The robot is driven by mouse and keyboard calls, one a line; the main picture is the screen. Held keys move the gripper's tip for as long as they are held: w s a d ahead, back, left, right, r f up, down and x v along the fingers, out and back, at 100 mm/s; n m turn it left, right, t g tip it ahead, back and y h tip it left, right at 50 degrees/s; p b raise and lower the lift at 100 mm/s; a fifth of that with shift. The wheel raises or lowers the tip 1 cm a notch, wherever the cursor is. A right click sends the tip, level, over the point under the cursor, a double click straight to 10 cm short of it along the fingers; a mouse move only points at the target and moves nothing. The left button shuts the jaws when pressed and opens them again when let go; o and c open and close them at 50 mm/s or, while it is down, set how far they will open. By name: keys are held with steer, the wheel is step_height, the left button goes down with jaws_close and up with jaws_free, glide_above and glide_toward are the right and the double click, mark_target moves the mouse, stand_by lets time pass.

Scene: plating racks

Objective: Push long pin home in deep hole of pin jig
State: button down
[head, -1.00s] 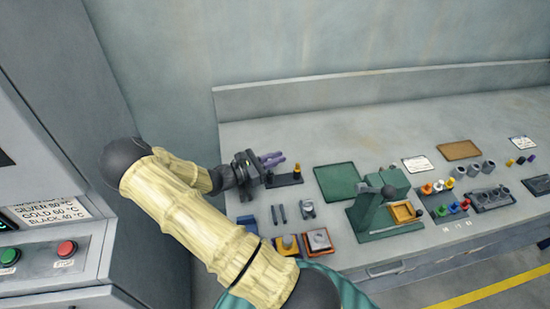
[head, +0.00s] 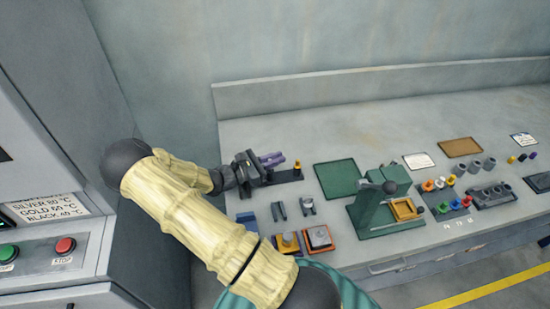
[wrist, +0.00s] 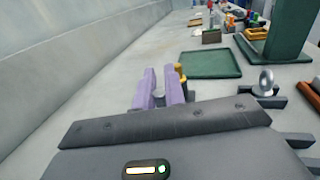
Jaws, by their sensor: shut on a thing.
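My gripper (head: 272,160) is at the back left of the bench, its purple fingers low over a dark block. In the wrist view the two purple fingers (wrist: 160,88) stand close together around a small grey round piece (wrist: 158,91), likely the long pin. Its lower end and any hole under it are hidden by the fingers and gripper body. The dark block (head: 289,178), which looks like the pin jig, has a small orange-yellow post (head: 297,165) at its right end. This post (wrist: 181,75) also shows just right of the fingers in the wrist view.
A green tray (head: 338,182) lies right of the dark block. A green press (head: 371,212) stands farther right. Small grey fixtures (head: 279,211) and orange-edged blocks (head: 318,239) sit in front. The wall (head: 380,86) runs behind the bench.

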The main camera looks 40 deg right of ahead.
steer(key=shift+f+b, duration=0.3)
steer(key=shift+f, duration=0.3)
steer(key=c, duration=1.4)
jaws_free()
steer(key=shift+a, duration=0.1)
steer(key=w+a+b, duration=0.1)
steer(key=a, duration=0.4)
steer(key=w+a+b, duration=0.1)
steer(key=a, duration=0.5)
steer(key=w+a+b, duration=0.1)
steer(key=a, duration=0.5)
steer(key=shift+w, duration=0.1)
steer(key=shift+r, duration=0.1)
